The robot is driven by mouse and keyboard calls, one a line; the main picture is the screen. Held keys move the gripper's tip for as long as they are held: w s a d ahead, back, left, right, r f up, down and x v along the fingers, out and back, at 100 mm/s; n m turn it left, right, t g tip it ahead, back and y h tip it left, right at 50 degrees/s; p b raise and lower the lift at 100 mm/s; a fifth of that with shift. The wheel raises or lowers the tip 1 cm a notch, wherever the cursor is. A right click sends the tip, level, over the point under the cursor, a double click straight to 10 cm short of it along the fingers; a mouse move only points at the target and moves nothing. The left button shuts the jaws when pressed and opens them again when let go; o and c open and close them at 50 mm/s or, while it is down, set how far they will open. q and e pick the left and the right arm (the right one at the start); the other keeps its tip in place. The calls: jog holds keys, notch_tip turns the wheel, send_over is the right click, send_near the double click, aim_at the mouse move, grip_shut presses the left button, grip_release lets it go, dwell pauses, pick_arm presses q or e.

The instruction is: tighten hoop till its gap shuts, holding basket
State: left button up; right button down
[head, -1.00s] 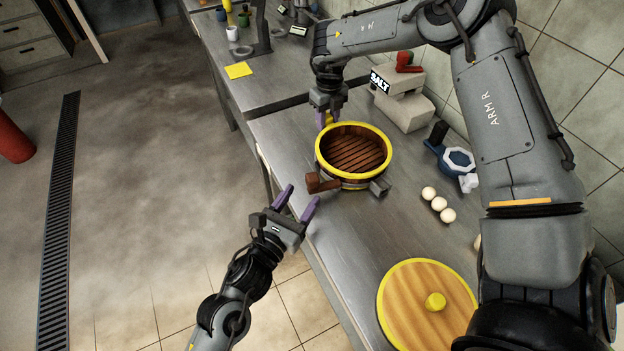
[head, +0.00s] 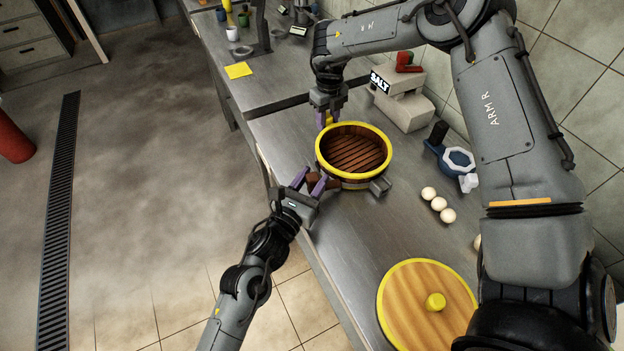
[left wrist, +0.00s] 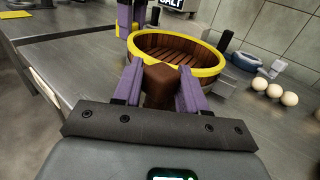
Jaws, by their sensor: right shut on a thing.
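The basket (head: 353,129) is round and wooden with a yellow rim and a slatted floor, and stands on the steel counter. The hoop (head: 352,184) is a grey band around its lower side, with a grey block on the right; I cannot make out its gap. A brown block-shaped handle (left wrist: 160,80) sticks out at the near left. My left gripper (head: 312,182) is open with its purple fingers on either side of this handle, not visibly clamped. My right gripper (head: 327,118) is shut on the basket's yellow part at the far left rim.
A wooden lid with yellow edge (head: 420,305) lies at the near right. Several white balls (head: 438,204) and a blue clamp-like object (head: 457,160) are right of the basket. A SALT box (head: 403,105) stands behind it. The counter between lid and basket is clear.

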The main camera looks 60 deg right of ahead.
pick_arm(q)
grip_shut()
jog(key=shift+s+a+n+t+y, duration=0.15)
jog(key=shift+s+n+t+y, duration=0.2)
jog(key=shift+n+t, duration=0.6)
jog(key=shift+s+a+n+t+y, duration=0.25)
jog(key=shift+s+n+t, duration=0.2)
jog(key=shift+t, duration=0.8)
jog(key=shift+s+a+n+t+y, duration=0.1)
jog(key=shift+s+n+t+y, duration=0.25)
jog(key=shift+n+t, duration=0.6)
jog(key=shift+o, duration=1.9)
grip_release()
jog(key=shift+a, duration=0.1)
jog(key=v, duration=1.1)
jog(key=shift+s+a, duration=0.3)
